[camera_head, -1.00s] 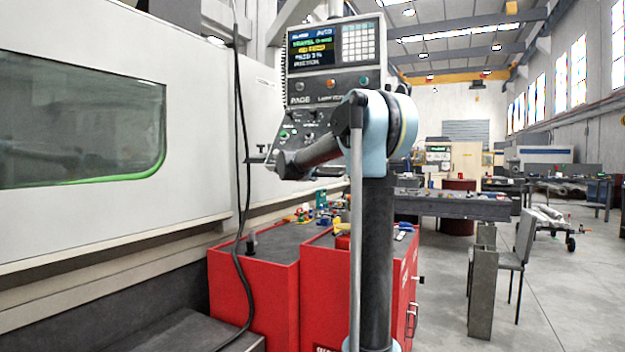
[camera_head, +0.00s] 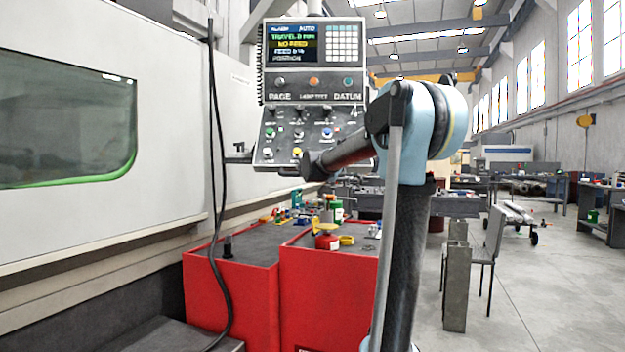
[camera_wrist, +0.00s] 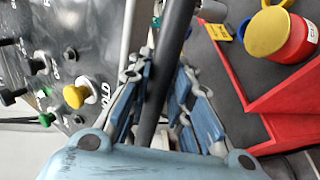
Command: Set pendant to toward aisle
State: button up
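The pendant (camera_head: 313,90) is a grey control box with a lit screen, a keypad, buttons and a sloped lower panel. In the head view it hangs beside the white machine, its face turned mostly towards me. A stub of its handle (camera_head: 237,152) sticks out at the lower left. My gripper is at the pendant's lower right in the head view, mostly hidden by my arm. In the wrist view, my gripper's blue fingers (camera_wrist: 164,90) close in on both sides of a dark handle bar (camera_wrist: 174,45). The pendant's panel with a yellow button (camera_wrist: 74,96) is at the left.
Red cabinets (camera_head: 230,295) stand below the pendant, with a red and yellow container (camera_head: 326,240) and small items on top. The white machine (camera_head: 160,130) fills the left. A chair (camera_head: 489,245) and a bench (camera_head: 455,203) stand right of my arm. Open floor lies farther right.

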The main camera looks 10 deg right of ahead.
jog(key=o, duration=0.3)
jog(key=shift+d+f, duration=0.1)
jog(key=shift+f, duration=0.05)
jog(key=shift+v, duration=5.95)
